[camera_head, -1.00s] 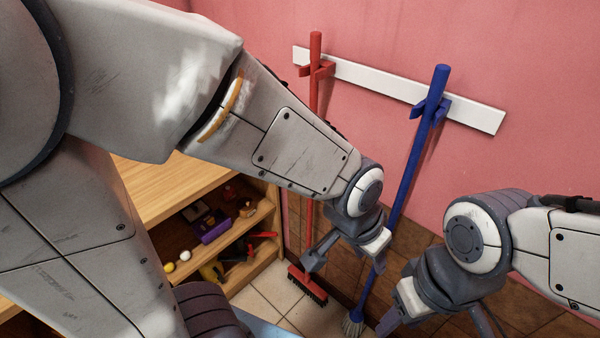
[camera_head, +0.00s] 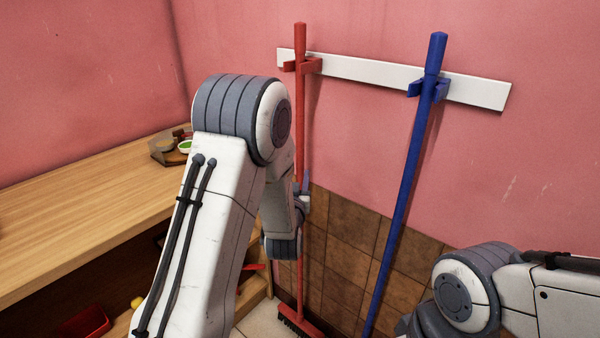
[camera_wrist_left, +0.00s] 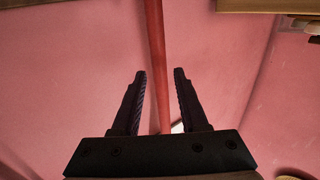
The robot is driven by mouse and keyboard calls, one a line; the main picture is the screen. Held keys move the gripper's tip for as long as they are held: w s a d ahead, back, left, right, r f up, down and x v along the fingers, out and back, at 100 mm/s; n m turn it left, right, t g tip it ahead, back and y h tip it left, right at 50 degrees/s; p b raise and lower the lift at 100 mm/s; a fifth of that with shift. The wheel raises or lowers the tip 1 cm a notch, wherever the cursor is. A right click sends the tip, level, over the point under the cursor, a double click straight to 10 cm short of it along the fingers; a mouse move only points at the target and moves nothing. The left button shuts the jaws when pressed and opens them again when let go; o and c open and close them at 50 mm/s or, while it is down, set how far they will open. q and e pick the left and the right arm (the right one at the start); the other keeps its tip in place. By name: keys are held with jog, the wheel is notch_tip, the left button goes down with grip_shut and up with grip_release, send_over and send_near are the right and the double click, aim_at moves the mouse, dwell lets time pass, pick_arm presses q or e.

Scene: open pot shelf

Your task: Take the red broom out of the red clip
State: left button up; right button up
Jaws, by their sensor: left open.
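The red broom (camera_head: 301,120) stands upright against the pink wall, its handle in the red clip (camera_head: 312,66) and its brush on the floor. My left gripper (camera_head: 305,190) is at the handle well below the clip, partly hidden by my left arm. In the left wrist view my left gripper (camera_wrist_left: 160,73) is open, and the red handle (camera_wrist_left: 155,35) lines up between its two fingers without visible contact. I cannot tell how deep the handle sits between them. My right arm is at the lower right; its fingers are out of view.
A white rail (camera_head: 370,74) carries the clips. A blue broom (camera_head: 408,180) hangs to the right in a blue clip (camera_head: 428,88). A wooden shelf unit (camera_head: 85,215) stands at the left, with a small tray (camera_head: 165,150) on top. Brown tiles (camera_head: 340,245) cover the lower wall.

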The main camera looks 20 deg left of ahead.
pick_arm(q)
jog(key=x, duration=0.9)
jog(key=shift+w+d+p, duration=0.1)
jog(key=shift+p, duration=0.25)
grip_shut()
dwell(0.9)
jog(key=c, duration=0.5)
grip_release()
jog(key=shift+r, duration=0.15)
jog(key=shift+c, duration=0.2)
grip_shut()
